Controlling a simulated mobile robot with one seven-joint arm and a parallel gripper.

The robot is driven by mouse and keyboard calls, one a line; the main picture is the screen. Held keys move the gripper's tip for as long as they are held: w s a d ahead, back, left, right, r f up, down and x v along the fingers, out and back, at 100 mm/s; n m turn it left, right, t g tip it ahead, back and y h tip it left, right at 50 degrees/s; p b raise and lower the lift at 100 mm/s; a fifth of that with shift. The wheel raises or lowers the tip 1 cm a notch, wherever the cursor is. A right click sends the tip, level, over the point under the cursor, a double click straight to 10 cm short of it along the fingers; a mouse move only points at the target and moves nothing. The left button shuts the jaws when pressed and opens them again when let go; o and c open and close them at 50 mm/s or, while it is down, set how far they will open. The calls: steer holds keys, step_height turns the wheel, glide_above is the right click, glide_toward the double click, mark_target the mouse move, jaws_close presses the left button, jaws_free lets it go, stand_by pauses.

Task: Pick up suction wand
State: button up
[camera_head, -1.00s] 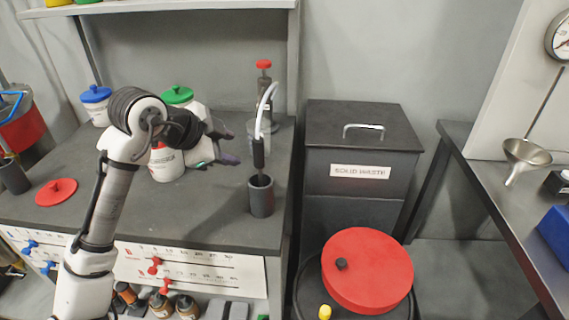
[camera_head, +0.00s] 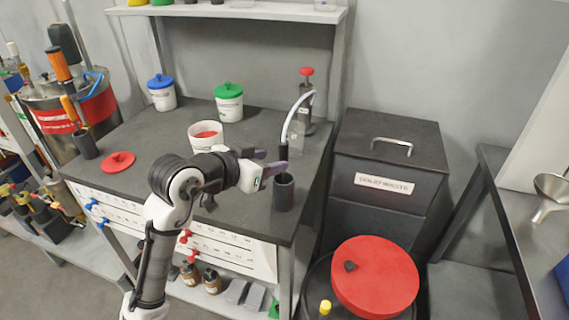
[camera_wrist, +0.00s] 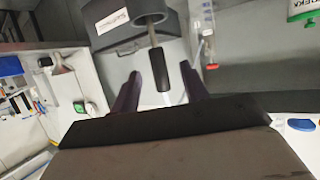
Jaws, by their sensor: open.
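The suction wand (camera_head: 284,152) has a black handle and a pale curved tube bending over at the top. It stands upright in a dark grey cup holder (camera_head: 284,194) near the bench's right front edge. My gripper (camera_head: 273,162) is open, its purple fingers pointing right at the wand's handle just above the cup. In the wrist view the black handle (camera_wrist: 163,78) shows in the gap between the two spread fingers (camera_wrist: 159,80), with the cup (camera_wrist: 150,12) at the top edge. I cannot tell whether a finger touches the handle.
An open white tub (camera_head: 205,141) and a green-lidded jar (camera_head: 229,104) are to the left. The solid waste bin (camera_head: 390,165) is right of the bench.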

mark_target(284, 175)
steer(key=x, duration=0.2)
steer(key=shift+w+d+f, duration=0.15)
steer(key=shift+w+d, duration=0.05)
steer(key=shift+s+f+p+x, duration=0.15)
steer(key=shift+p+x, duration=0.25)
steer(key=shift+x, duration=0.45)
steer(key=shift+f+p+x, duration=0.15)
steer(key=shift+p+x, duration=0.3)
steer(key=shift+x, duration=0.45)
steer(key=shift+s+f+p+x, duration=0.15)
steer(key=shift+p+x, duration=0.25)
steer(key=shift+x, duration=0.45)
jaws_close()
steer(key=shift+r, duration=0.1)
